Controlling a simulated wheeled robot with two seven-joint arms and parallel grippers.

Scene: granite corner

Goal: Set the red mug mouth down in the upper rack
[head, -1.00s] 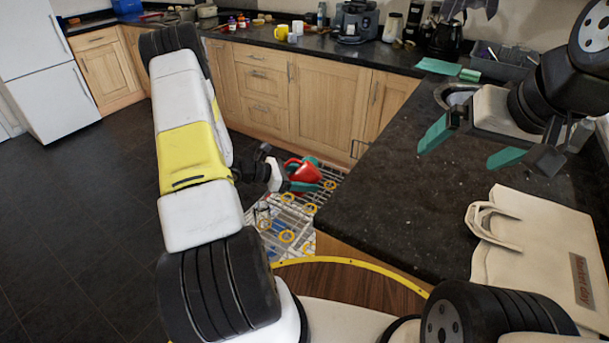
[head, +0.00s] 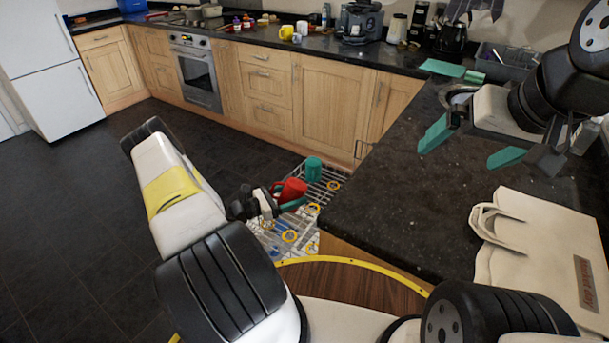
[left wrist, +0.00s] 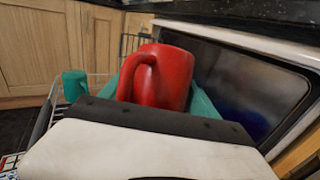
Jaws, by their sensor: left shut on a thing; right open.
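The red mug (head: 293,191) is held in my left gripper (head: 283,203), and it also shows in the left wrist view (left wrist: 165,78) between the teal fingers. Its handle is on the left in the wrist view, and its mouth does not show there. The mug is over the upper rack (head: 327,187), a wire rack pulled out beside the counter; I cannot tell whether it touches the wires. My right gripper (head: 472,146) is open and empty above the dark counter.
A teal mug (head: 313,169) stands in the rack behind the red mug. Below are items with yellow rings (head: 289,236). The dark counter (head: 400,180) borders the rack on the right; a cream bag (head: 540,245) lies on it. Dark floor is free on the left.

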